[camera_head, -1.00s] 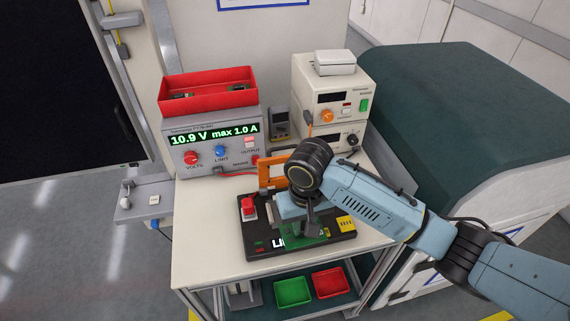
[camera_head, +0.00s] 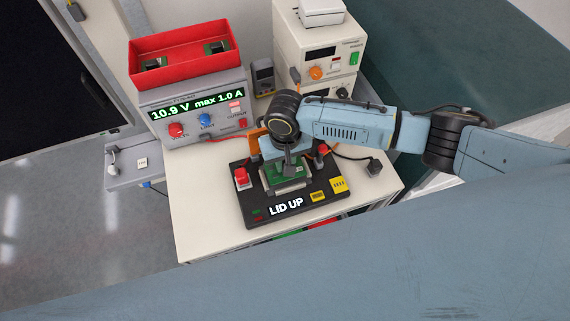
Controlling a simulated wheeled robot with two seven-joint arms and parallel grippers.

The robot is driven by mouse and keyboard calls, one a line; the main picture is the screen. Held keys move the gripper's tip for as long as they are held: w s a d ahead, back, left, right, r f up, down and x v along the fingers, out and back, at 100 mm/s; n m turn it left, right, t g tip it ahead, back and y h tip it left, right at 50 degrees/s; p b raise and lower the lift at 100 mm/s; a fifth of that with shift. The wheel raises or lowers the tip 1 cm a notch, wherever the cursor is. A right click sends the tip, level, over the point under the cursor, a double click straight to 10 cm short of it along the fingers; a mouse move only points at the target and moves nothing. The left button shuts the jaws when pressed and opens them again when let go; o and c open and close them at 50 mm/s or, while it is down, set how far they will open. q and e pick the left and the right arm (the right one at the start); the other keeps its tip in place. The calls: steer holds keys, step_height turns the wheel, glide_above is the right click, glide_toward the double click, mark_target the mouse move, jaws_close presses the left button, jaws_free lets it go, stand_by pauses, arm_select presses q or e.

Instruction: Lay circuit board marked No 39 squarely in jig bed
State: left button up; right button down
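The jig is a black base (camera_head: 258,208) on the white table, with a lit "LID UP" display. Its orange lid (camera_head: 254,141) stands raised at the back, partly hidden by my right arm. The green circuit board (camera_head: 271,178) is at the jig bed (camera_head: 291,188), under my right gripper (camera_head: 291,168). The dark fingers come down onto the board and appear shut on it. I cannot tell whether the board rests fully flat in the bed. Its number is not readable. My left gripper is out of view.
A red tray (camera_head: 183,69) holding small boards sits on the power supply (camera_head: 190,101) reading 10.9 V. Another instrument (camera_head: 316,50) stands back right. A red button (camera_head: 241,175) is on the jig's left. A dark plug (camera_head: 374,167) lies right of the jig. The table's front left is clear.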

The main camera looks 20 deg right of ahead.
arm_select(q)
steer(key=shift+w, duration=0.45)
arm_select(e)
steer(key=shift+f, duration=1.15)
steer(key=shift+f, duration=0.2)
steer(key=c, duration=1.3)
jaws_free()
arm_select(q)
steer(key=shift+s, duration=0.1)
arm_select(e)
step_height(320, 180, up, 12)
steer(key=shift+r, duration=0.25)
